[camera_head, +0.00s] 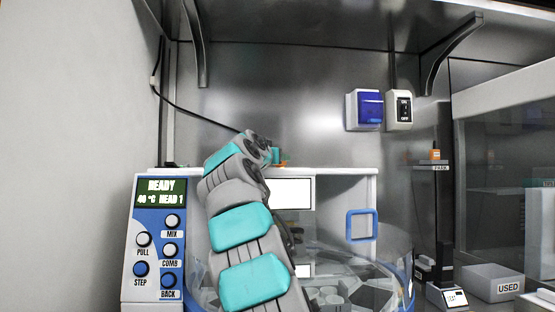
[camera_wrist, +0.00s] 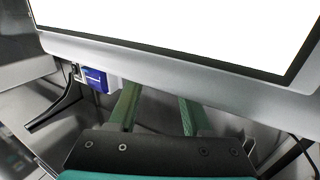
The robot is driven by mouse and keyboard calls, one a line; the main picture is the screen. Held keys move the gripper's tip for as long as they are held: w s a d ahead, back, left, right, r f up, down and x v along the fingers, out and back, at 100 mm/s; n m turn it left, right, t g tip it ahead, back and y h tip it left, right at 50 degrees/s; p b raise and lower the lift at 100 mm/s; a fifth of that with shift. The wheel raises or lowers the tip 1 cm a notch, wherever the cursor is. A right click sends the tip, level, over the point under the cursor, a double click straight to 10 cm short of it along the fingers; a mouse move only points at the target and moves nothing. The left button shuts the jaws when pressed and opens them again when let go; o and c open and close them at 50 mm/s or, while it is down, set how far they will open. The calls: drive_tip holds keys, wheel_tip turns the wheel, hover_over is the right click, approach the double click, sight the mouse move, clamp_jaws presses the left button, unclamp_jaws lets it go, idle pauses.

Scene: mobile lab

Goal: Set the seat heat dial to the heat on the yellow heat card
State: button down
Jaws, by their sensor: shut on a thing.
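My gripper (camera_head: 275,156) reaches over the top edge of the white machine (camera_head: 345,172) in the head view. In the wrist view its two green fingers (camera_wrist: 158,108) stand a little apart, and their tips are hidden behind a large white panel. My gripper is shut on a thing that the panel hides. A small orange thing (camera_head: 284,165) shows at the fingertips in the head view. I cannot tell whether it is the seat heat dial. No yellow heat card can be made out. The machine's display (camera_head: 160,193) reads "READY", "40 °C HEAD 1".
Buttons (camera_head: 172,250) sit below the display. A blue box (camera_head: 366,110) and an on/off switch (camera_head: 400,110) are on the back wall; the blue box also shows in the wrist view (camera_wrist: 97,80). A "USED" box (camera_head: 492,282) is at right.

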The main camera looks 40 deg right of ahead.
drive_tip(key=shift+w+m+g+h, duration=0.1)
drive_tip(key=shift+m+g+h, duration=0.3)
drive_tip(key=shift+m+g, duration=0.15)
idle(0.5)
drive_tip(key=shift+c, duration=1.7)
unclamp_jaws()
drive_tip(key=shift+a, duration=0.15)
drive_tip(key=shift+s+a+f+b, duration=0.15)
drive_tip(key=shift+s+a+b, duration=0.2)
drive_tip(key=shift+a+b, duration=0.2)
drive_tip(key=b+v, duration=0.2)
drive_tip(key=v, duration=0.4)
drive_tip(key=shift+a+b, duration=0.2)
drive_tip(key=shift+b, duration=0.1)
drive_tip(key=shift+s, duration=0.15)
